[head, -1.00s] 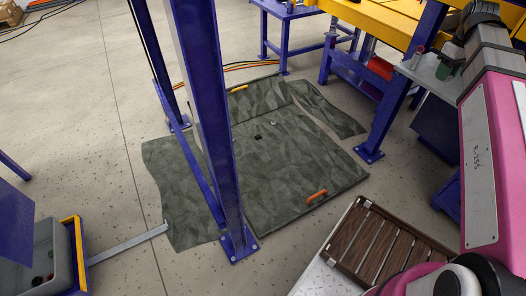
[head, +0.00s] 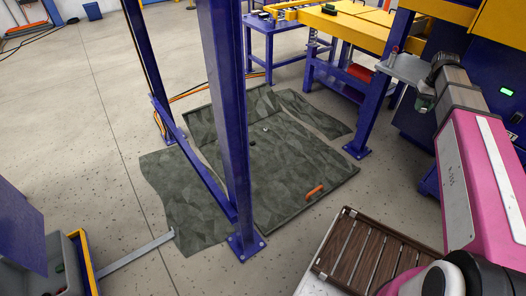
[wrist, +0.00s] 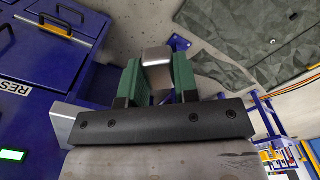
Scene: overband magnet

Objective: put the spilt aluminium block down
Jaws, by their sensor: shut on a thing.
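My gripper (wrist: 157,78) is shut on the aluminium block (wrist: 157,58) in the wrist view. The block is a small silver-grey piece with rounded edges, held between two green fingers and sticking out past their tips. It is held up in the air, with floor and a dark mat beyond it. In the head view a green finger of my gripper (head: 424,103) shows at the right, in front of the blue frame; the block cannot be made out there.
A grey-green mat (head: 290,165) with an orange handle (head: 315,191) and small bits lies beyond a blue post (head: 228,120). A slatted brown tray (head: 365,250) is at the lower right. A grey bin (head: 62,262) stands at left. Open floor lies at left.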

